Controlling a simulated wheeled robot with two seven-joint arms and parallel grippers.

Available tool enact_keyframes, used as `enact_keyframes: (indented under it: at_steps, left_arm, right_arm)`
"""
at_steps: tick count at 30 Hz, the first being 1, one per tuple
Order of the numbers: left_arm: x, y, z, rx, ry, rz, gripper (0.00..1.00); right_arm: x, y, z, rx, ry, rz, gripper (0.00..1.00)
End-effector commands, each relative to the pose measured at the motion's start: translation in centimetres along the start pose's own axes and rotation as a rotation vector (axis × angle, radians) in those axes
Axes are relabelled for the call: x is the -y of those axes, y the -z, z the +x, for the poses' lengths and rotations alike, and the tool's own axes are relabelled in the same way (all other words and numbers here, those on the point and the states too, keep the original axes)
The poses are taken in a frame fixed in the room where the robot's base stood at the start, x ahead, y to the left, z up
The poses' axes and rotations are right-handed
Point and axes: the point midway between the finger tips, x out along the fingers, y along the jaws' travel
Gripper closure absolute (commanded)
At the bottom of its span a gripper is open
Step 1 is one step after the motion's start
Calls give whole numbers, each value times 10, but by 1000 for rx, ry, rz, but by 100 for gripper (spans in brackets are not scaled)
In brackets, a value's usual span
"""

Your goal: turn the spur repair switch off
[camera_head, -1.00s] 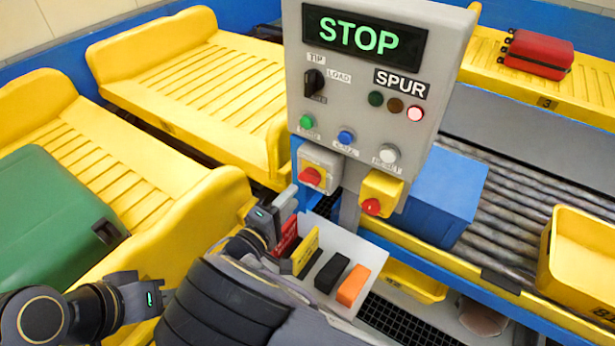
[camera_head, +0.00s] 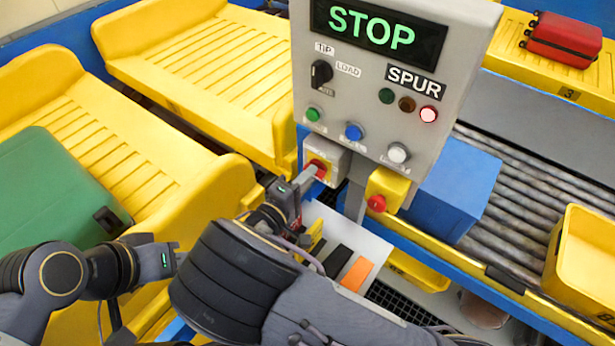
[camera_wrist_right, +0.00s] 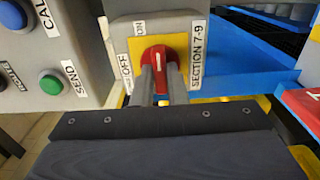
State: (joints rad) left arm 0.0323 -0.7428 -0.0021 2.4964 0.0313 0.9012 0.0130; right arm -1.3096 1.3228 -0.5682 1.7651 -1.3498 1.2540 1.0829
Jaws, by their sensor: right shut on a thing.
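The spur repair switch is a grey box (camera_head: 335,153) with a yellow plate and a red knob (camera_head: 317,167), low on the left under the SPUR panel. In the right wrist view the red knob (camera_wrist_right: 157,59) has its white mark near the top. An OFF label (camera_wrist_right: 126,72) is at its left and a SECTION 7-9 label (camera_wrist_right: 197,55) at its right. My right gripper (camera_head: 311,178) is shut on the knob, one finger on each side; its fingertips (camera_wrist_right: 162,74) show in the wrist view. My left gripper (camera_head: 178,260) is at the lower left, away from the switch; its fingers are unclear.
Beside the switch is a yellow box with a red button (camera_head: 377,203). A white holder (camera_head: 372,245) with coloured pieces sits below. Yellow trays (camera_head: 200,75) stand to the left.

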Motion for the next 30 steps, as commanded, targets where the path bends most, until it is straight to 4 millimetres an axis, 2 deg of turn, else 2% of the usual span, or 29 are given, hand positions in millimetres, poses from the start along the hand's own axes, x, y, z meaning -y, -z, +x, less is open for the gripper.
enact_keyframes:
  at_steps: [8, 14, 30]
  left_arm:
    - [1, -1, 2, 0, 0, 0, 64]
    - [2, -3, 5, 0, 0, 0, 64]
    - [4, -5, 9, 0, 0, 0, 64]
  right_arm:
    - [1, 0, 0, 1, 1, -39, 100]
    - [2, -1, 0, 2, 2, -146, 100]
    - [0, -1, 0, 2, 3, -641, 100]
